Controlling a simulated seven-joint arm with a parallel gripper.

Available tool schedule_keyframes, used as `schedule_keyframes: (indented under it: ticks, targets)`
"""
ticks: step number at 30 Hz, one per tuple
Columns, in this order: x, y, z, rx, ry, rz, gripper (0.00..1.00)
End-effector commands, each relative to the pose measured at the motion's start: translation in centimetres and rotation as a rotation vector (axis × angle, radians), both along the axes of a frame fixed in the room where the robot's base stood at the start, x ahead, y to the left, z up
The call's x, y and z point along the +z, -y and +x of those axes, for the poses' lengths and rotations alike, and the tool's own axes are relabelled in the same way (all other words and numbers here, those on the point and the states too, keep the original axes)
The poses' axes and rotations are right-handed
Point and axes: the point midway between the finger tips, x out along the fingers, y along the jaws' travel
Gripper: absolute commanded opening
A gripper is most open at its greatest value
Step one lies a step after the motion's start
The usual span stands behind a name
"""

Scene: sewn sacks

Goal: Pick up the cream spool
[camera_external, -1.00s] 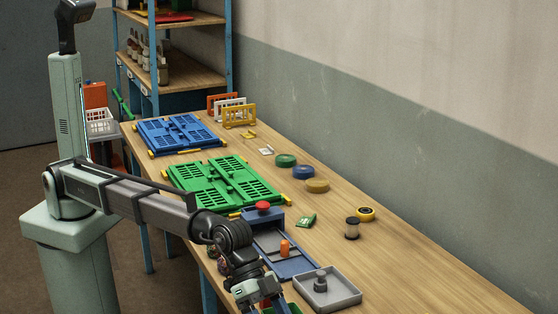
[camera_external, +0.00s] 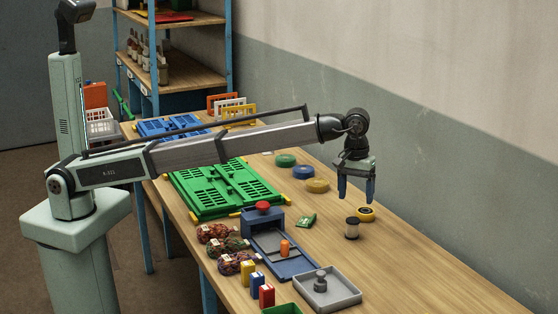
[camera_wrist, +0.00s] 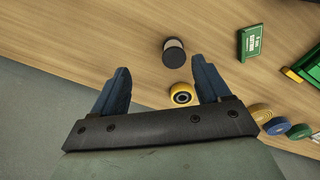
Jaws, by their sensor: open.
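The cream spool (camera_external: 352,228), a small upright cylinder with dark ends and a pale band, stands on the wooden bench at the right. In the wrist view the spool (camera_wrist: 174,54) is seen mostly from above, between the lines of the fingers and just beyond their tips. My gripper (camera_external: 356,198) points down with its blue fingers above the bench, apart from the spool. In the wrist view my gripper (camera_wrist: 160,64) is open with nothing between its fingers.
A yellow tape roll (camera_external: 366,213) lies close behind the spool. A green box (camera_external: 306,220) lies to its left. Green (camera_external: 286,160), blue (camera_external: 304,172) and yellow (camera_external: 317,186) rolls lie farther back. A grey tray (camera_external: 340,296) is in front. Bench to the right is bare.

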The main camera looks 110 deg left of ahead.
Motion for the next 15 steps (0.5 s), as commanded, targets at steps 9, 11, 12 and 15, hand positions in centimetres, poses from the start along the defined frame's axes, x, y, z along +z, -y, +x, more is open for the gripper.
schedule_keyframes:
  ticks: [9, 11, 12, 15]
  targets:
    - [0.1, -3.3, -1.0, 0.112, -0.046, -0.002, 0.76]
    - [-0.4, -3.3, -1.0, 0.111, -0.046, -0.002, 0.76]
    - [-0.9, -3.3, -1.0, 0.111, -0.046, -0.002, 0.76]
    - [-2.5, -3.3, -1.0, 0.11, -0.046, -0.002, 0.76]
